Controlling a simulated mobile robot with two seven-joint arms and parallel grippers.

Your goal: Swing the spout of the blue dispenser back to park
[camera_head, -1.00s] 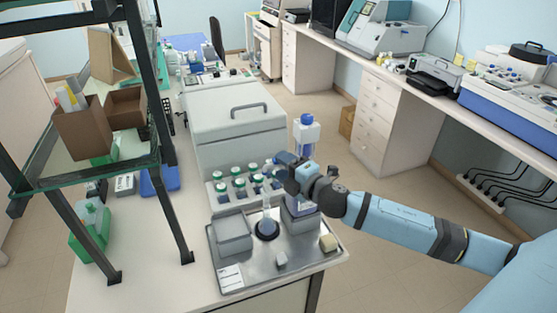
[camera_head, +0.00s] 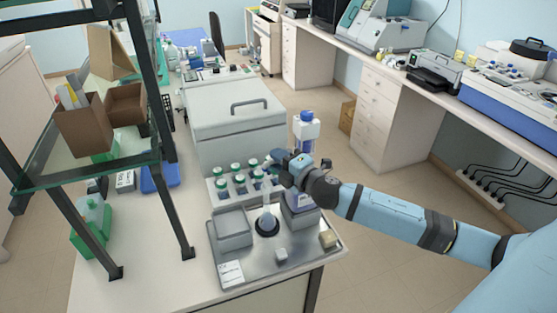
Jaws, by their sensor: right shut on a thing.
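The blue dispenser (camera_head: 306,130) stands upright at the right of the bench, with a blue cap on a clear column; its lower body shows below my gripper. My right gripper (camera_head: 273,164) is in front of the dispenser and reaches left of it, at the height of the green-capped bottles behind. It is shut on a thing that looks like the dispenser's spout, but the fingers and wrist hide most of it. My left gripper is not in view.
A steel tray (camera_head: 285,271) at the bench front holds a grey bin (camera_head: 234,229), a flask (camera_head: 267,222) and small blocks. A dark-framed shelf (camera_head: 172,205) stands left.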

